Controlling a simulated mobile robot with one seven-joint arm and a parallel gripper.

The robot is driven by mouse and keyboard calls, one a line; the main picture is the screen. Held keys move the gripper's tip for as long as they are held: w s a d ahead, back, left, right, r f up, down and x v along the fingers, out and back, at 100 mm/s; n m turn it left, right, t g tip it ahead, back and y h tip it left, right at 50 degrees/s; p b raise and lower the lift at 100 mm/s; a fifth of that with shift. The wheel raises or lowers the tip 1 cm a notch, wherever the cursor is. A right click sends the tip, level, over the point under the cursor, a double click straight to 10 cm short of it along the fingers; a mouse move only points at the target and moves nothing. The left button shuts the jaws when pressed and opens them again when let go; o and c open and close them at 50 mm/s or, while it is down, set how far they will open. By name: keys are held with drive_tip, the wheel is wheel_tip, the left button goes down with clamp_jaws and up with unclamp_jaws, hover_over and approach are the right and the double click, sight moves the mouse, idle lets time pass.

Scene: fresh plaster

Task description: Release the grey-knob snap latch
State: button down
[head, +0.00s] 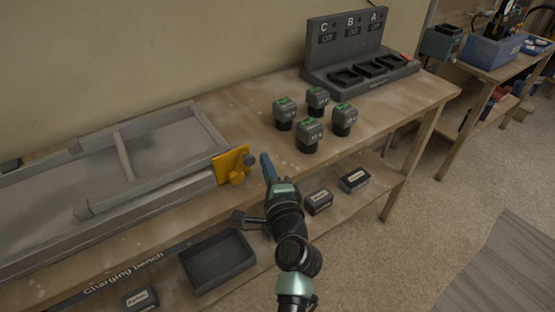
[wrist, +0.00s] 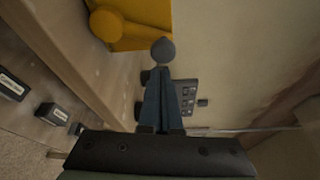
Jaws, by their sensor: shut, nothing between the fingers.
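The yellow latch (head: 232,167) sits on the right end of a grey case on the bench. Its dark grey knob (head: 249,159) sticks out to the right, and a rounded yellow part is below it. In the wrist view the yellow latch (wrist: 148,14) is at the top and the grey knob (wrist: 163,50) hangs just ahead of my fingertips. My gripper (head: 265,157) is shut and empty, its blue fingers just right of the knob. In the wrist view the fingers (wrist: 160,82) point at the knob; I cannot tell whether they touch it.
The grey case (head: 60,145) fills the bench's left side. Several batteries (head: 310,134) stand right of my gripper, before a charger (head: 365,70) marked C, B, A. A black bin (head: 218,262) and small labelled boxes (head: 318,201) are on the lower shelf.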

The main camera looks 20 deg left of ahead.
sight(249, 163)
drive_tip(key=shift+s+a, duration=0.2)
drive_tip(key=shift+s+a+r+n+t+b, duration=0.25)
drive_tip(key=shift+n+b, duration=0.35)
drive_tip(key=shift+b, duration=0.35)
drive_tip(key=shift+s, duration=0.1)
drive_tip(key=s+n+b, duration=0.1)
drive_tip(key=n+b, duration=0.1)
drive_tip(key=b, duration=0.1)
drive_tip(key=a+n+t+y+b, duration=0.1)
drive_tip(key=n+b, duration=0.1)
drive_tip(key=b, duration=0.2)
drive_tip(key=shift+s+a, duration=0.2)
drive_tip(key=shift+s, duration=0.2)
drive_tip(key=n+b, duration=0.1)
drive_tip(key=b, duration=0.1)
drive_tip(key=s+a+n+y+b, duration=0.1)
drive_tip(key=n+b, duration=0.1)
drive_tip(key=shift+s+r+b, duration=0.15)
drive_tip(key=shift+r+b, duration=0.1)
drive_tip(key=shift+b, duration=0.05)
drive_tip(key=shift+s+a+r+n+t+b, duration=0.2)
drive_tip(key=shift+s+a+n+t+b, duration=0.1)
drive_tip(key=shift+n+b, duration=0.6)
drive_tip(key=shift+r, duration=0.1)
